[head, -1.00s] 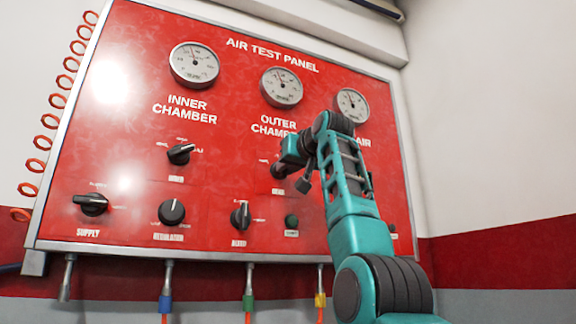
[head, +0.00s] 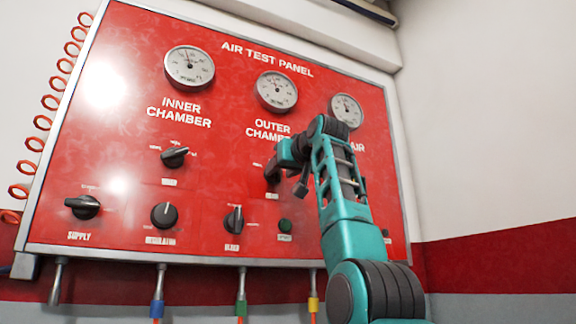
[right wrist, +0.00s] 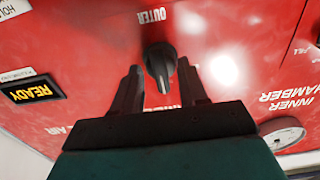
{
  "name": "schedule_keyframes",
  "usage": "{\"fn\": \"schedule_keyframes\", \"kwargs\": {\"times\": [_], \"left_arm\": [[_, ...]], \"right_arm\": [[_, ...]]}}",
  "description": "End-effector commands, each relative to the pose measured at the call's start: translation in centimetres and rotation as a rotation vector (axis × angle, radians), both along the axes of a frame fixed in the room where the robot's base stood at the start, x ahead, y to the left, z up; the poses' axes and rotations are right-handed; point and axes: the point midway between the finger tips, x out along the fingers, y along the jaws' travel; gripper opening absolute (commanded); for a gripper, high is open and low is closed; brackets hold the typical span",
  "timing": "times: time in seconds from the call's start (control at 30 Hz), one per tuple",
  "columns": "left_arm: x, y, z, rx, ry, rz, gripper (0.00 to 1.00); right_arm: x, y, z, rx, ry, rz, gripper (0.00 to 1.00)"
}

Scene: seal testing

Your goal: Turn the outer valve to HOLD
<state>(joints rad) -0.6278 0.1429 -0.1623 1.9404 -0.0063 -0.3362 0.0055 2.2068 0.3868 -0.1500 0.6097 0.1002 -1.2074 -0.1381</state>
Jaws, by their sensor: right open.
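The outer valve is a black knob (right wrist: 159,64) under the label OUTER in the right wrist view, on the red air test panel (head: 225,110). My right gripper (right wrist: 158,72) is open, with one finger on each side of the knob and a visible gap on both sides. I cannot tell how deep the fingers reach around it. In the head view my right gripper (head: 274,172) is at the outer valve below OUTER CHAMBER and mostly hides the knob and its markings. My left gripper is not in view.
The inner valve knob (head: 175,157) is to the left. Below are the supply knob (head: 83,207), regulator knob (head: 164,215), a bleed-row knob (head: 234,220) and a small green button (head: 285,225). A lit READY display (right wrist: 33,91) shows in the wrist view.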

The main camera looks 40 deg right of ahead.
Motion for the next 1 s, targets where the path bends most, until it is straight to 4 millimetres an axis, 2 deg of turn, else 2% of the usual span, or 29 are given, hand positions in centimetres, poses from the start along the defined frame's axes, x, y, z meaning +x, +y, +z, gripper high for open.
{"fn": "schedule_keyframes", "kwargs": {"times": [0.17, 0.3, 0.6, 0.8, 1.0], "left_arm": [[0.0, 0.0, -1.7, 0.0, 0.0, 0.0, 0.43], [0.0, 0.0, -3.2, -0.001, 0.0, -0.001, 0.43], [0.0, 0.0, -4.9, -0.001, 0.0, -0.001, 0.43], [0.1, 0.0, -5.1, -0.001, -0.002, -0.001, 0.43], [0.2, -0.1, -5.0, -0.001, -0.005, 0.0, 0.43]], "right_arm": [[-2.2, 0.7, -0.4, -0.002, -0.006, 0.0, 0.43], [-5.2, 1.7, -0.4, -0.001, -0.007, 0.0, 0.43], [-10.7, 3.4, -0.1, -0.002, -0.005, 0.0, 0.43], [-12.1, 3.8, 0.0, 0.0, -0.001, 0.0, 0.43], [-12.2, 3.9, 0.0, 0.0, -0.001, 0.0, 0.43]]}}
